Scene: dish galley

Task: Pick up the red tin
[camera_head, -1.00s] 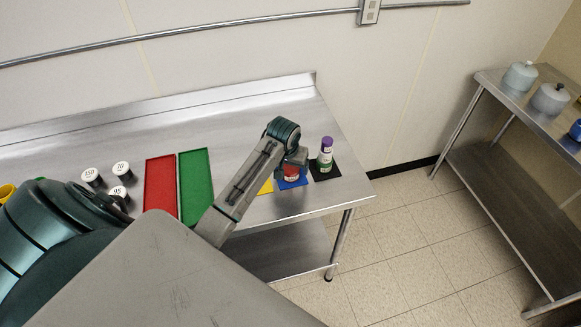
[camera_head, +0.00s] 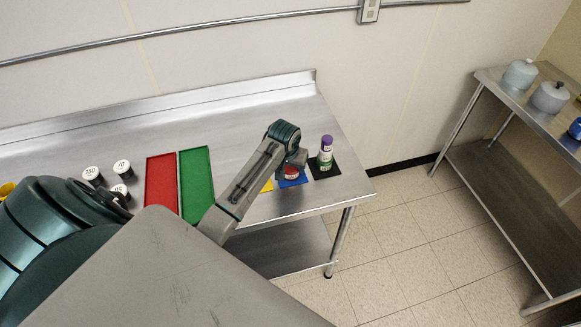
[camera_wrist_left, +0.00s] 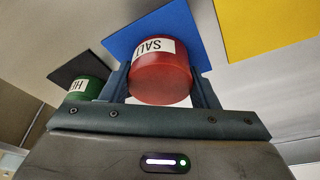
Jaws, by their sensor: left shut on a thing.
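The red tin (camera_wrist_left: 160,78) has a white label reading "SALT" and sits between the two fingers of my left gripper (camera_wrist_left: 163,85) in the left wrist view. The gripper is shut on it. The blue mat (camera_wrist_left: 130,38) shows behind the tin; I cannot tell whether the tin touches it. In the head view my left gripper (camera_head: 294,166) is over the blue mat (camera_head: 293,183), and the red tin (camera_head: 291,172) is mostly hidden beneath it. My right gripper is not in view.
A green tin (camera_wrist_left: 84,88) stands close to the left gripper on a black mat (camera_head: 325,172), with a purple-topped item (camera_head: 326,144) above it. A yellow mat (camera_wrist_left: 270,25) lies on the other side. Red (camera_head: 160,180) and green (camera_head: 195,180) trays and several labelled jars (camera_head: 122,169) are further left.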

